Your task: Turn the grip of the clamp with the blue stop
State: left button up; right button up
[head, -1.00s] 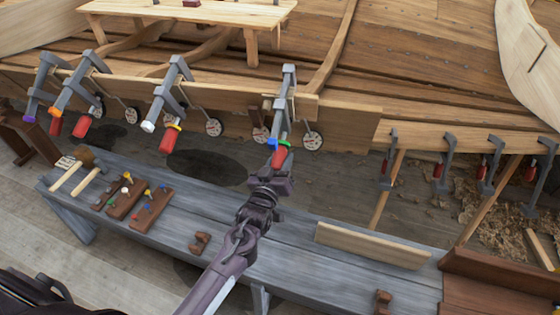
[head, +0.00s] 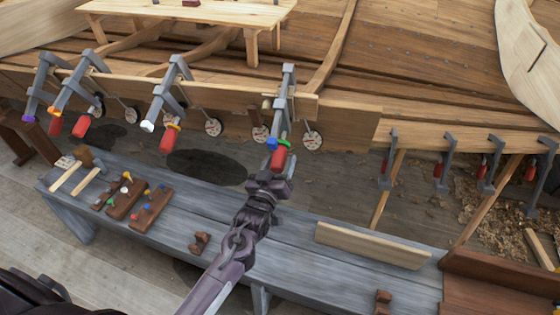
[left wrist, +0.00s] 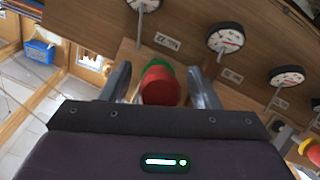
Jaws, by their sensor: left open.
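The clamp with the blue stop (head: 271,143) hangs on the plank edge, right of the middle of the clamp row. It has a green collar (head: 284,143) and a red grip (head: 278,158). My left gripper (head: 272,179) is open just below the red grip in the head view. In the left wrist view the red grip (left wrist: 160,86) stands between the two open fingers (left wrist: 160,92), with the green collar behind it; contact cannot be told. The blue stop is hidden in the left wrist view. My right gripper is not in view.
Other clamps with orange (head: 54,112), white (head: 148,126) and purple (head: 29,119) stops hang to the left. Dial gauges (head: 313,140) hang beside them. The grey bench (head: 290,235) below carries mallets, peg blocks and a loose board (head: 372,245).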

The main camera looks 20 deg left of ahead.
aim_at(275, 171)
pick_arm(q)
jog(key=s, duration=0.6)
jog(key=shift+s+a+b, duration=0.1)
jog(key=shift+s+b, duration=0.25)
jog(key=shift+b, duration=0.05)
dwell(0.7)
